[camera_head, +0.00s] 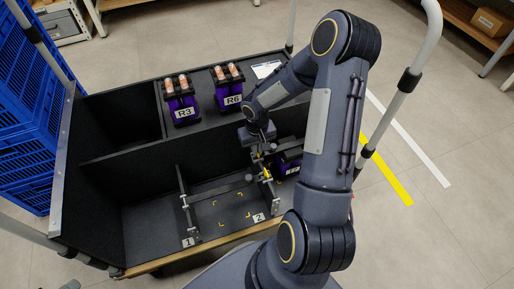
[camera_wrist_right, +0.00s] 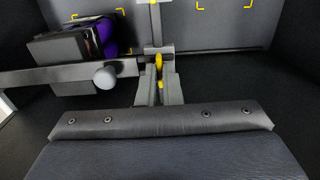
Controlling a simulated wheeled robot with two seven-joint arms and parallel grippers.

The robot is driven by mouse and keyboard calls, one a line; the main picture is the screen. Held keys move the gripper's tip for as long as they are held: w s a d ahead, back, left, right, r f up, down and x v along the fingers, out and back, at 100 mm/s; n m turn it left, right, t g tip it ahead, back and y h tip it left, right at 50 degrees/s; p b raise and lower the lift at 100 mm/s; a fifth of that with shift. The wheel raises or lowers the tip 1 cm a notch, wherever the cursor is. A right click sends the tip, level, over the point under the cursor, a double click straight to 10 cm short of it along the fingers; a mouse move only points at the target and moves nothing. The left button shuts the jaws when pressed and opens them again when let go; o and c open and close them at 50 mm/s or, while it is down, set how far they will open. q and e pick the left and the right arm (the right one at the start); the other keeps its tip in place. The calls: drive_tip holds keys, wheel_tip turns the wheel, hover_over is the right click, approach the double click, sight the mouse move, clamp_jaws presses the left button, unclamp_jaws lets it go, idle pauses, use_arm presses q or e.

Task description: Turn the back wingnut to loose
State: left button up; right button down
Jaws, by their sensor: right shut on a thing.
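My right gripper (camera_head: 262,154) reaches down from the arm to a grey clamp rail at the right side of the slot marked 2. In the right wrist view its two fingers (camera_wrist_right: 158,78) are closed around the yellow wingnut (camera_wrist_right: 158,64). The wingnut is partly hidden between the fingers, so its turn angle is hard to read. Another small yellow part (camera_head: 267,176) shows on the same rail, nearer the front. A grey crossbar (camera_wrist_right: 55,77) with a round knob (camera_wrist_right: 105,78) lies beside the fingers. My left gripper is not in view.
Purple units marked R3 (camera_head: 180,101) and R6 (camera_head: 229,88) stand on the cart's back shelf (camera_head: 200,123). Another purple unit (camera_head: 290,158) sits right of the rail, partly hidden by my arm. The black left compartment (camera_head: 120,112) is empty. A cart post (camera_head: 401,95) rises at right.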

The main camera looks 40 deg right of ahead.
drive_tip(key=n+p, duration=0.2)
drive_tip(key=n, duration=0.3)
drive_tip(key=shift+r+n, duration=0.15)
drive_tip(key=shift+n, duration=0.15)
drive_tip(key=n+p, duration=0.3)
drive_tip(key=n, duration=0.2)
drive_tip(key=n+p, duration=0.1)
drive_tip(key=n, duration=0.3)
drive_tip(key=shift+n+p, duration=0.3)
drive_tip(key=shift+p, duration=0.1)
drive_tip(key=shift+n+p, duration=0.5)
drive_tip(key=shift+n, duration=0.8)
drive_tip(key=c, duration=1.6)
unclamp_jaws()
